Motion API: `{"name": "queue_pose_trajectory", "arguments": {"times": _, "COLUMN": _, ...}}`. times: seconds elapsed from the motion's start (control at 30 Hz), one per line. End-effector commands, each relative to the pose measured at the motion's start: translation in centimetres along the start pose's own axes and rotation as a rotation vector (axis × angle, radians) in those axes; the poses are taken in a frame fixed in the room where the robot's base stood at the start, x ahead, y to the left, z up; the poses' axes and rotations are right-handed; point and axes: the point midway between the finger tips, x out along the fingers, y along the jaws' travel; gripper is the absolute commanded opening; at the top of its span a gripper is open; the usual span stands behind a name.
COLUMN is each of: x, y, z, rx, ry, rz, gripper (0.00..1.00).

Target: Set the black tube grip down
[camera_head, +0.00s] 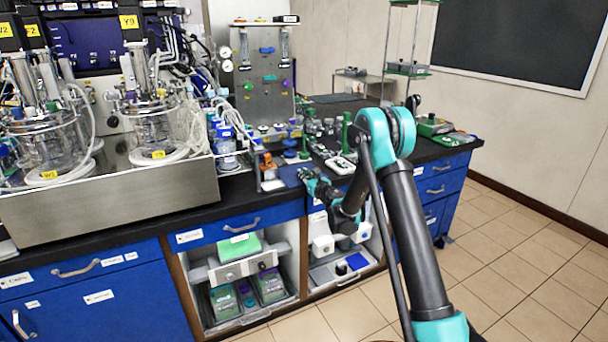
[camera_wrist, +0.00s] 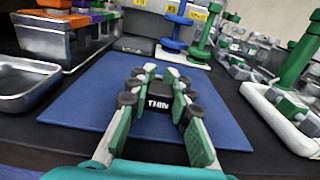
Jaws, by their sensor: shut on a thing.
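The black tube grip (camera_wrist: 158,101), marked "THIN", sits between the fingers of my gripper (camera_wrist: 159,88) in the wrist view. The green-padded fingers are shut on it from both sides. It is over the blue mat (camera_wrist: 85,95); I cannot tell whether it touches the mat. In the head view my gripper (camera_head: 311,180) is low at the front right of the same blue mat (camera_head: 288,174), near the bench's front edge. The tube grip is too small to make out there.
In the wrist view, a metal tray (camera_wrist: 22,85) and a metal box (camera_wrist: 62,42) with coloured items stand left of the mat. A white tray (camera_wrist: 287,125) with a green post (camera_wrist: 301,55) stands right. Blue and green spindles (camera_wrist: 176,22) stand behind. Bare mat surrounds the gripper.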

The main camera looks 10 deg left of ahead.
Motion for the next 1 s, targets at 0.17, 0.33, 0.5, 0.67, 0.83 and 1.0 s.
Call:
{"name": "queue_pose_trajectory", "arguments": {"times": 0.17, "x": 0.0, "y": 0.0, "z": 0.0, "rx": 0.000, "ry": 0.000, "rz": 0.000, "gripper": 0.38}}
{"name": "queue_pose_trajectory", "arguments": {"times": 0.33, "x": 0.0, "y": 0.0, "z": 0.0, "rx": 0.000, "ry": 0.000, "rz": 0.000, "gripper": 0.41}}
{"name": "queue_pose_trajectory", "arguments": {"times": 0.5, "x": 0.0, "y": 0.0, "z": 0.1, "rx": 0.000, "ry": 0.000, "rz": 0.000, "gripper": 0.41}}
{"name": "queue_pose_trajectory", "arguments": {"times": 0.67, "x": -1.3, "y": -0.1, "z": 0.2, "rx": 0.000, "ry": 0.000, "rz": -0.001, "gripper": 0.41}}
{"name": "queue_pose_trajectory", "arguments": {"times": 0.83, "x": -4.6, "y": 0.0, "z": 0.3, "rx": 0.000, "ry": 0.000, "rz": -0.001, "gripper": 0.41}}
{"name": "queue_pose_trajectory", "arguments": {"times": 1.0, "x": -8.1, "y": -0.1, "z": 0.3, "rx": 0.000, "ry": 0.000, "rz": -0.001, "gripper": 0.41}}
